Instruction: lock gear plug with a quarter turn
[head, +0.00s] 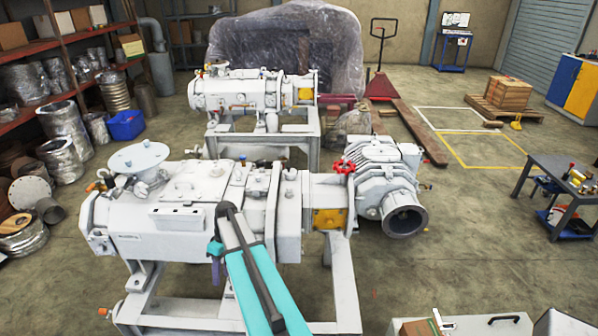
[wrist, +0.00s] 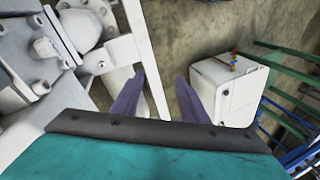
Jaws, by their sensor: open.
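The white screw vacuum pump (head: 160,225) stands on a white frame in the middle of the head view. I cannot tell which fitting on it is the gear plug. In the wrist view, pale bolts and a rounded fitting (wrist: 45,47) show on the pump at upper left. My gripper (wrist: 160,78) has two purple fingers, spread apart with nothing between them. The fingers point past a white frame bar toward the floor. In the head view my teal arm crosses in front of the pump, and a bit of purple finger (head: 216,271) shows below the housing.
A red handwheel (head: 345,167) and a grey flanged pipe (head: 405,214) are at the pump's right. A second pump (head: 250,92) stands behind. A white box (wrist: 230,90) is right of my fingers in the wrist view. A dark tool table (head: 560,175) stands far right.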

